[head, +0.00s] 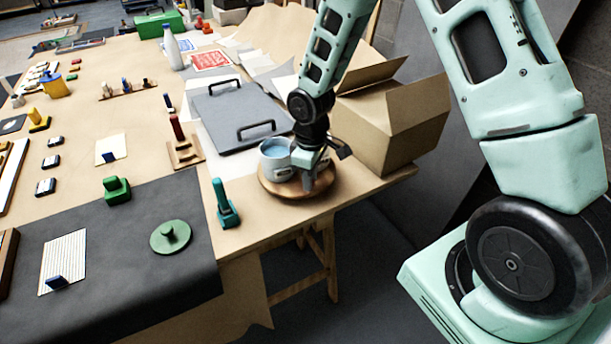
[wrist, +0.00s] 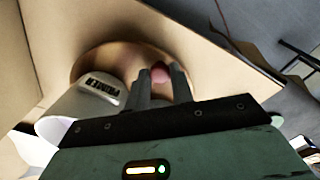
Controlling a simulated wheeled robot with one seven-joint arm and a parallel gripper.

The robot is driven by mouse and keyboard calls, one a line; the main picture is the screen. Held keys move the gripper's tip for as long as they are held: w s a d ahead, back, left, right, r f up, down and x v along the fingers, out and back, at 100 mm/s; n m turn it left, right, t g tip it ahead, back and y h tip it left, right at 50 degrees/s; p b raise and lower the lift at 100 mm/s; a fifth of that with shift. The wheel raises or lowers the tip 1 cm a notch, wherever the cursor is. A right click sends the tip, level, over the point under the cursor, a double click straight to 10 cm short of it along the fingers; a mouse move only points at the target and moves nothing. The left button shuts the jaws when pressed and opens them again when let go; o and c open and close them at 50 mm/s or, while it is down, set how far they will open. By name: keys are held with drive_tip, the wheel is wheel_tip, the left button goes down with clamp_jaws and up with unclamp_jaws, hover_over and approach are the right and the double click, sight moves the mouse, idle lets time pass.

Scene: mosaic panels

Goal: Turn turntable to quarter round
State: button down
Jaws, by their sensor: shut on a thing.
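The turntable (head: 275,187) is a round wooden disc near the right corner of the table; its brown top (wrist: 108,58) shows in the wrist view. A white pot (head: 272,163) with blue contents stands on it, and its dark label reads PRIMER in the wrist view (wrist: 72,110). My gripper (head: 309,182) is low over the turntable, right of the pot. In the wrist view its two fingers (wrist: 161,82) are shut on a small reddish knob (wrist: 160,72) at the turntable. The knob's lower part is hidden.
An open cardboard box (head: 405,125) stands close behind and right of the turntable. A teal upright tool (head: 224,205) stands to the left. The table's front edge is close.

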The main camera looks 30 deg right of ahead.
drive_tip(key=shift+d+r+n, duration=0.1)
drive_tip(key=shift+d+n, duration=0.3)
drive_tip(key=shift+n, duration=0.1)
idle(0.4)
drive_tip(key=c, duration=1.2)
unclamp_jaws()
wheel_tip(320, 180, up, 17)
drive_tip(key=b, duration=0.1)
drive_tip(key=shift+r, duration=0.15)
drive_tip(key=shift+d, duration=0.1)
